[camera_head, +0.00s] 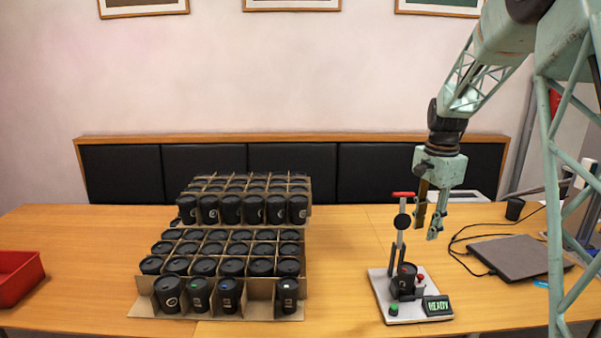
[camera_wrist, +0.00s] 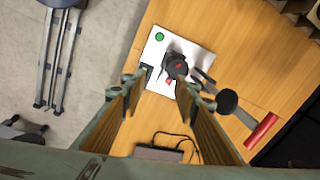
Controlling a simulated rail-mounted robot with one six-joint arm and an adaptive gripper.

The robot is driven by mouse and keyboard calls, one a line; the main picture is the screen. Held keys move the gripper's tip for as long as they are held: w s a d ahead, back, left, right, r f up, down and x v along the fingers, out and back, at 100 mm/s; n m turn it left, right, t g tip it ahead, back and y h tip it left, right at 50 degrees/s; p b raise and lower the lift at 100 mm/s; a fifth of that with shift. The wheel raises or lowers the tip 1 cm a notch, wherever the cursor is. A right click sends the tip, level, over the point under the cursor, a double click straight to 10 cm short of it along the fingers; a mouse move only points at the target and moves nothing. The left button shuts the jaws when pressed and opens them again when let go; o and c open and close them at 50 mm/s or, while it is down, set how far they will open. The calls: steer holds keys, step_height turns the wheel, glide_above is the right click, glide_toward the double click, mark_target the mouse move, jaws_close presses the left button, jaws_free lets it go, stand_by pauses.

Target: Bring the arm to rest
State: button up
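My gripper (camera_head: 428,226) hangs pointing down above and slightly right of the laser marker (camera_head: 377,283). Its two fingers are apart with nothing between them in the head view. In the wrist view the gripper (camera_wrist: 165,90) is also open, with the marker's white base (camera_wrist: 155,48) below and beyond the fingertips. The marker has an upright lever with a red handle (camera_head: 403,194), a green button (camera_head: 394,310) and a display (camera_head: 437,306) reading READY. A dark cup-like body (camera_head: 406,279) stands in its holder; I cannot tell whether it is a separate cup.
Two cardboard crates (camera_head: 143,300) of black lidded cups stand left of the marker, one behind the other. A red bin (camera_head: 18,278) is at the left edge. A closed laptop (camera_head: 518,257), cables and a small black cup (camera_head: 515,208) lie right. The table between crates and marker is clear.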

steer(key=s+a+r+n+t, duration=0.1)
steer(key=s+a+r+n, duration=0.3)
steer(key=s+r, duration=0.6)
steer(key=s+a+r+n+t, duration=0.1)
steer(key=s+a+r+n, duration=0.2)
steer(key=s+a+r, duration=0.7)
steer(key=s+a+f+n, duration=0.1)
steer(key=s+f+n, duration=0.1)
steer(key=s, duration=0.8)
steer(key=s+f+n+t, duration=0.1)
steer(key=s+f+n, duration=0.1)
steer(key=s, duration=0.9)
steer(key=s+a+f+n, duration=0.1)
steer(key=s+f+n, duration=0.1)
steer(key=s, duration=0.9)
steer(key=shift+s+a+n, duration=0.25)
steer(key=shift+a+n, duration=0.05)
steer(key=shift+n, duration=0.4)
